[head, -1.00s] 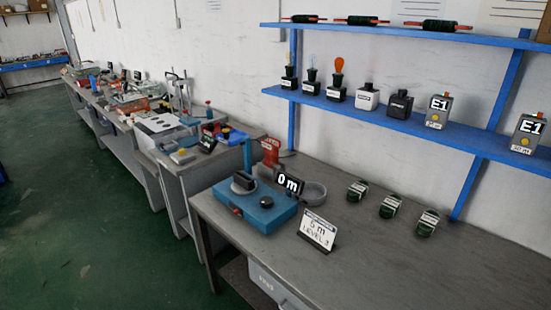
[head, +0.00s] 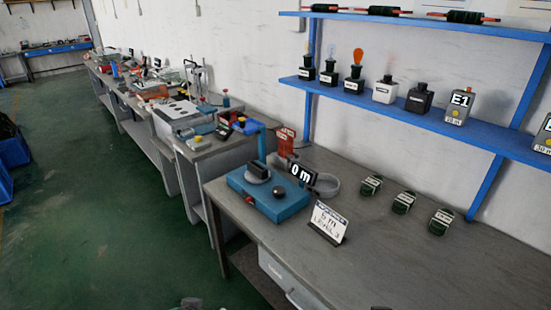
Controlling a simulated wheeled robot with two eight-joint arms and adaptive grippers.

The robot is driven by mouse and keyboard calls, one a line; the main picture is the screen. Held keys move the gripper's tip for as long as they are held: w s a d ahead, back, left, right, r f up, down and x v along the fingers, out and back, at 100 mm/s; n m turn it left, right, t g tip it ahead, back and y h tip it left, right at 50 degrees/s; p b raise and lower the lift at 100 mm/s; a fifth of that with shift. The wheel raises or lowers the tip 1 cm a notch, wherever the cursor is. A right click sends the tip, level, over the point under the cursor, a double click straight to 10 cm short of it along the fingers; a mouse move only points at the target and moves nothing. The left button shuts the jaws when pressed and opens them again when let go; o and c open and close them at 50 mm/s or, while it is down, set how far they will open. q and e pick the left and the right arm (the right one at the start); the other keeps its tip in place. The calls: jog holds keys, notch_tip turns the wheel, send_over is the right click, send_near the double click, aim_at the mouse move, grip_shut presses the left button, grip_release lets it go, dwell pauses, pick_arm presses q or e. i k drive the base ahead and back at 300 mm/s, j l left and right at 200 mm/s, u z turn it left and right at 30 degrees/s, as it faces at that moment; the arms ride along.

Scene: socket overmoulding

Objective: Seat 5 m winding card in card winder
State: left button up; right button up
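The card winder (head: 266,204) is a blue box with a dark block and a round knob on top, at the near left end of the grey bench. A black display (head: 303,174) reading "0 m" stands behind it. Three dark green pieces with pale labels lie in a row on the bench: left (head: 371,185), middle (head: 403,202), right (head: 440,222). Their labels are too small to read, so I cannot tell which is the 5 m winding card. Small grey tips at the bottom edge seem to be my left gripper (head: 190,303) and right gripper (head: 380,308); their fingers are cut off.
A white sign (head: 328,223) reading "5 m LEVEL 3" stands right of the winder. A grey round dish (head: 325,186) and a red stand (head: 285,142) are behind. A blue shelf (head: 400,105) holds bulbs and boxes. The bench's front right is clear.

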aim_at(256, 173)
jog(key=i+j+z, duration=0.25)
jog(key=i+j, duration=0.25)
jog(key=i+j+z, duration=0.15)
jog(key=j, duration=0.25)
jog(key=i+j+z, duration=0.15)
jog(key=i+j, duration=0.15)
jog(key=i+j+z, duration=0.15)
jog(key=j, duration=0.3)
jog(key=i+j+z, duration=0.1)
jog(key=j, duration=0.3)
jog(key=i, duration=0.1)
